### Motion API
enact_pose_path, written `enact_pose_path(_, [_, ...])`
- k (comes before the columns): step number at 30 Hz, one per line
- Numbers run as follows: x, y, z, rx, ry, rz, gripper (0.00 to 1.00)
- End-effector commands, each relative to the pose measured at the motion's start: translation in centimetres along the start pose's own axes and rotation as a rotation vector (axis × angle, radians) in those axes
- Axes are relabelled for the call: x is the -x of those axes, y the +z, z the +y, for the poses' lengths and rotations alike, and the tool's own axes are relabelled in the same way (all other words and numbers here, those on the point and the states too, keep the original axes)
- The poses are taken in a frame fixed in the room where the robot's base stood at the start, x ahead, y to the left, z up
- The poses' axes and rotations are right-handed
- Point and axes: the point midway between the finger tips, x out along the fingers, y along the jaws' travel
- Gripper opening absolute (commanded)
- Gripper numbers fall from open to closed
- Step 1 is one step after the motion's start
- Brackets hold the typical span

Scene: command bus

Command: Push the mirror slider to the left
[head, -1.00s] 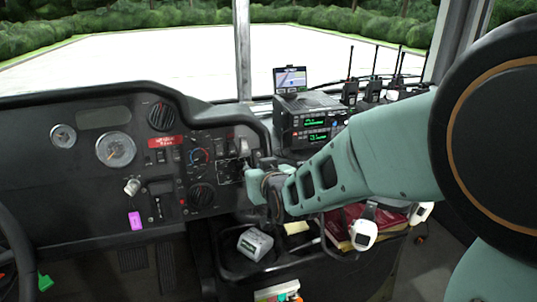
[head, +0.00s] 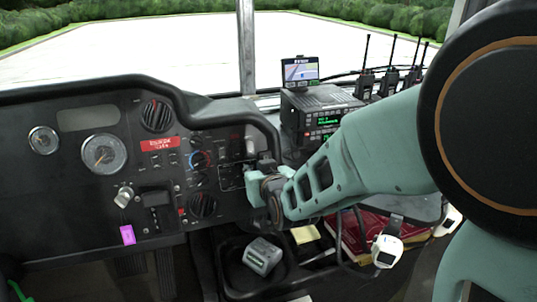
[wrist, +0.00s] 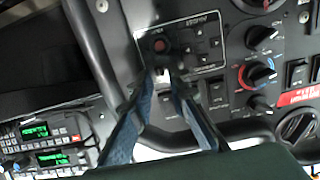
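The mirror panel (wrist: 193,42), a black plate with a pale outline, a round knob and small arrow marks, is on the dashboard in the wrist view. A small white piece (wrist: 163,74), which looks like the slider, shows at its lower edge. My gripper (wrist: 162,80) has its two blue-green fingers on either side of this piece, with a gap between the tips. I cannot tell whether either finger touches it. In the head view my gripper (head: 250,180) is against the right end of the dashboard and hides part of the panel (head: 229,177).
Rotary knobs (wrist: 260,73) and switches sit close beside the panel. A curved dashboard rim (wrist: 92,50) runs nearby. A radio unit (head: 312,112) with a small screen stands right of the dashboard. A tray (head: 235,285) with a grey device (head: 262,256) lies below my arm.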

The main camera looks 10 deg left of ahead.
Motion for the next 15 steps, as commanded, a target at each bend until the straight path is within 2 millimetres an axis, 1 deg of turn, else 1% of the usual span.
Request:
enact_pose_path(14, [0.05,0.33,-0.07,0.000,0.000,0.000,0.16])
enact_pose_path(15, [0.05,0.33,-0.07,0.000,0.000,0.000,0.14])
